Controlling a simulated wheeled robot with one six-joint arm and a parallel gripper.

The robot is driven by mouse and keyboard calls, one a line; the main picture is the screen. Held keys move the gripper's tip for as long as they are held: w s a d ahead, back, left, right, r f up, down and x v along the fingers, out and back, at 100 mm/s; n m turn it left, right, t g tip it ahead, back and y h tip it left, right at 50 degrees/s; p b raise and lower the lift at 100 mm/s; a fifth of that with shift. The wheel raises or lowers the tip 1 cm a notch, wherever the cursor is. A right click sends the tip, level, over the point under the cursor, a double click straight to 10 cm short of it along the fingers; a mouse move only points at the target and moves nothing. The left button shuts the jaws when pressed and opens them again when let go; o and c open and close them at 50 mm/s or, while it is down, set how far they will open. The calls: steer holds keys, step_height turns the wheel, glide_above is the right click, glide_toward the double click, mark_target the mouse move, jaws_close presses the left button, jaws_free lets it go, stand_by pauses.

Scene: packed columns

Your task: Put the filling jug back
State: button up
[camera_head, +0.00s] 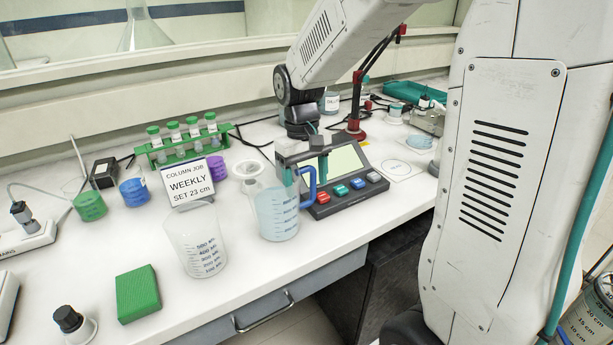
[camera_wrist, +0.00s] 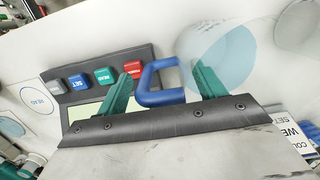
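The filling jug (camera_head: 278,215) is a clear measuring jug with pale blue liquid and a blue handle (camera_head: 308,186). It is near the bench's front edge, in front of the button console; it looks upright. In the wrist view the jug (camera_wrist: 225,50) is at the upper right, its handle (camera_wrist: 147,85) pointing left. My gripper (camera_wrist: 165,82) has its two green fingers apart, one on each side of the handle. I see no clear contact. In the head view my gripper (camera_head: 310,158) is above the console, partly hiding it; the fingertips are hard to make out.
The console (camera_head: 333,204) has coloured buttons. An empty measuring beaker (camera_head: 196,240) stands left of the jug, before a "WEEKLY SET 23 cm" sign (camera_head: 188,181). A green sponge (camera_head: 137,293) lies front left. A card with a printed circle (camera_head: 396,170) lies right of the console.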

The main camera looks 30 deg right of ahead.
steer(key=shift+r, duration=0.1)
step_height(320, 180, up, 12)
steer(key=w, duration=0.2)
steer(key=s+a+f+t, duration=0.1)
steer(key=s+a+f, duration=0.1)
steer(key=s, duration=1)
steer(key=s+a+f+t, duration=0.1)
steer(key=s+a, duration=0.1)
steer(key=s, duration=0.9)
steer(key=shift+s+f+t, duration=0.35)
steer(key=shift+t, duration=0.05)
